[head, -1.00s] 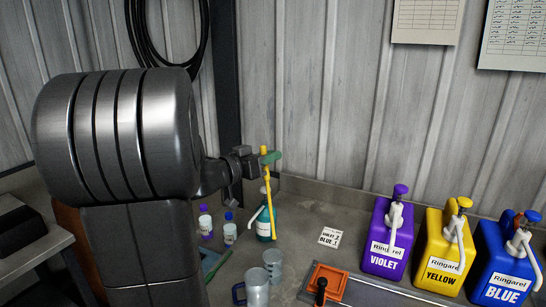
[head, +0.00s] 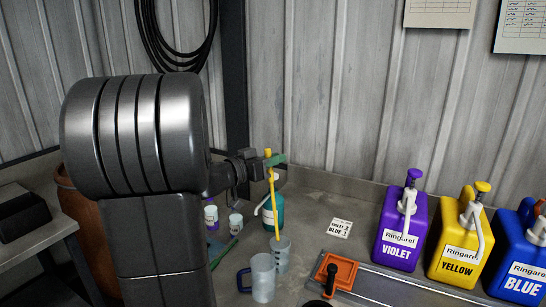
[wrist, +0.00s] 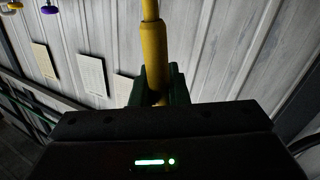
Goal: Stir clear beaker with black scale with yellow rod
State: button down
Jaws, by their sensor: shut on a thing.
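My gripper (head: 277,160) is shut on the upper part of the yellow rod (head: 272,200) and holds it nearly upright. The rod also shows between the dark green fingers in the wrist view (wrist: 154,55). In the head view the rod's lower end meets the mouth of a clear beaker (head: 281,259); I cannot tell how far inside it is. A clear mug-like beaker with a blue handle (head: 262,277) stands just in front. The scale marks are too small to read on either.
A green bottle with a white spout (head: 278,214) stands close behind the rod. An orange tool (head: 338,270) lies to the right. Violet (head: 402,235), yellow (head: 457,245) and blue (head: 520,265) dispensers stand further right.

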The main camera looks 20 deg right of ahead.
notch_tip(320, 180, down, 8)
jog(key=s+b, duration=0.1)
jog(key=b, duration=0.2)
jog(key=shift+s+d+b, duration=0.15)
jog(key=shift+s+b, duration=0.15)
jog(key=shift+b, duration=0.05)
jog(key=shift+s, duration=0.1)
dwell(0.5)
